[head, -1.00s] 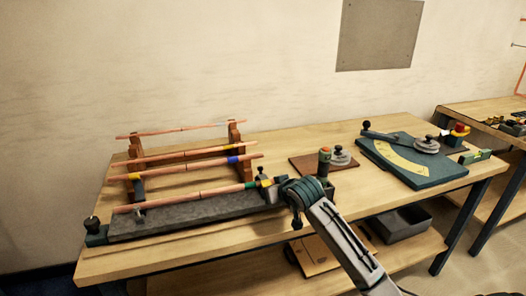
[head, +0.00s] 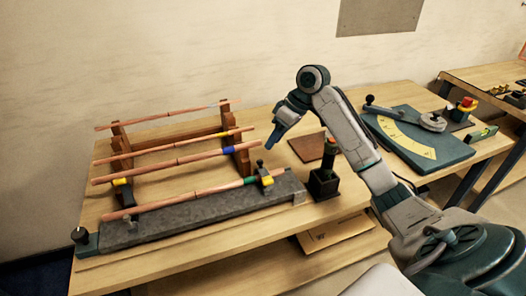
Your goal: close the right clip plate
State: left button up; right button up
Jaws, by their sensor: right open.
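The right clip (head: 266,179) is a small block with a yellow part and a black knob. It stands at the right end of the grey base (head: 200,218), around or beside the green-banded end of the front copper pipe (head: 190,195). Whether its plate is open or shut is too small to tell. My right gripper (head: 272,143) points down above and slightly right of this clip, apart from it. It is open and looks empty, though the gap between its fingers is hard to see. My left gripper is out of view.
More copper pipes (head: 165,162) with coloured bands lie on a wooden rack (head: 240,158) behind the base. A green plate with a yellow scale (head: 425,140) lies farther right.

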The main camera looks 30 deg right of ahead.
aim_at(260, 160)
jog(key=x, duration=0.2)
jog(key=p+x, duration=0.1)
jog(key=x, duration=0.1)
jog(key=shift+w+r, duration=0.15)
jog(key=shift+w, duration=0.1)
jog(key=x, duration=0.3)
jog(key=shift+w+p, duration=0.1)
jog(key=shift+p, duration=0.2)
jog(key=shift+f, duration=0.45)
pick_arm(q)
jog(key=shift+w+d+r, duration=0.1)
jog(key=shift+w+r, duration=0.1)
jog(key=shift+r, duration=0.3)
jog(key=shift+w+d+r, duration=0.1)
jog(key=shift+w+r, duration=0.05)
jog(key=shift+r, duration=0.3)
pick_arm(e)
grip_shut()
